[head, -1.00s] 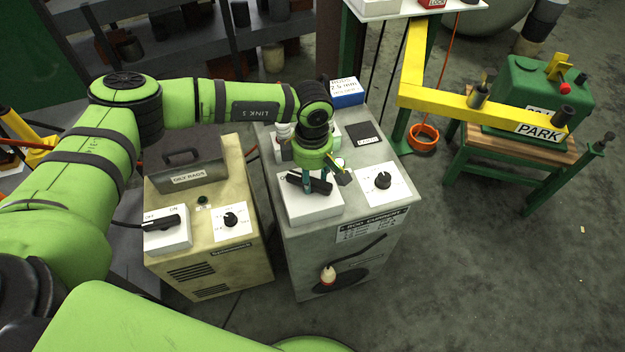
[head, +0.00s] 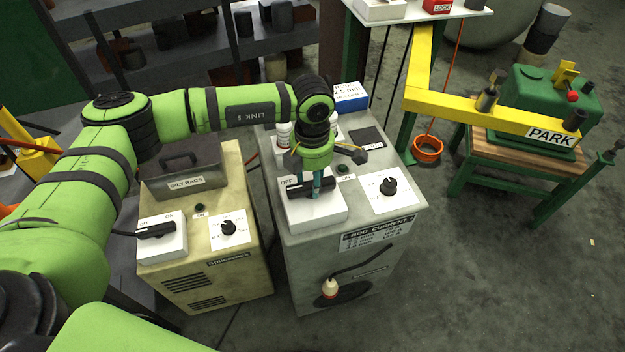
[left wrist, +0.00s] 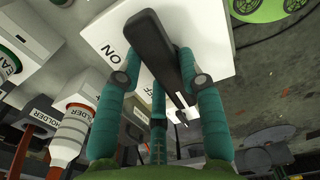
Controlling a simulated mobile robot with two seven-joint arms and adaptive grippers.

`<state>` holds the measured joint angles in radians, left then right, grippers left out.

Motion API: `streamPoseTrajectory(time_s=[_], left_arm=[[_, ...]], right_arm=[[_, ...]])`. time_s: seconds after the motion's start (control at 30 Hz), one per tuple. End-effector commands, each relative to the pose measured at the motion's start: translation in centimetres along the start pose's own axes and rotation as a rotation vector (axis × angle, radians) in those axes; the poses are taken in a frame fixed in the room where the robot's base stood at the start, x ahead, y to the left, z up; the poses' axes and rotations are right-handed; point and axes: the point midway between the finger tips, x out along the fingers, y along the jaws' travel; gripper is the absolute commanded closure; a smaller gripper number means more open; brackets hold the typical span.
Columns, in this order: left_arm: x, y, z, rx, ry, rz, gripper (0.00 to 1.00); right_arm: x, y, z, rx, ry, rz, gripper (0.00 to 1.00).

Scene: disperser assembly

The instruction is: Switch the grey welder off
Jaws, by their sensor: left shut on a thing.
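The grey welder (head: 298,240) stands in the middle of the head view. On its top is a white switch box (head: 318,214) with a black lever (head: 298,189) and an OFF label at its left. My left gripper (head: 316,190) points down over the box and is shut on the lever. The fingers hide part of the lever in the head view. My right gripper is not in view.
A beige welder (head: 255,262) with its own lever switch (head: 155,231) and an oily rags box (head: 185,184) stands close at the left. A dial (head: 388,186) sits right of the switch box. A yellow arm (head: 460,105) marked PARK is farther right.

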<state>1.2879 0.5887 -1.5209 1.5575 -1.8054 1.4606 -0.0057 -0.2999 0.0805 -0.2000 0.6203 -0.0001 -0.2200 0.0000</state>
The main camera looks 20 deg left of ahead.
Motion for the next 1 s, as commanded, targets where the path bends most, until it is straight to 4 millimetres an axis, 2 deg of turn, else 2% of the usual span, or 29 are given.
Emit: streamPoseTrajectory(time_s=[0.5,0.53,0.6,1.0], left_arm=[[0.06,-0.02,-0.04,-0.025,0.0,-0.002,0.95],[0.06,-0.02,-0.04,-0.025,0.0,-0.002,0.58],[0.06,-0.02,-0.04,-0.024,0.0,-0.002,0.38],[-0.54,0.05,0.03,-0.021,-0.002,0.0,0.38]], right_arm=[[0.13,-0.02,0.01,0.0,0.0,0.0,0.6],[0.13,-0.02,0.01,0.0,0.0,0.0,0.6],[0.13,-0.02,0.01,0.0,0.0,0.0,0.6],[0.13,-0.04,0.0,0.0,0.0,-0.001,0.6]])
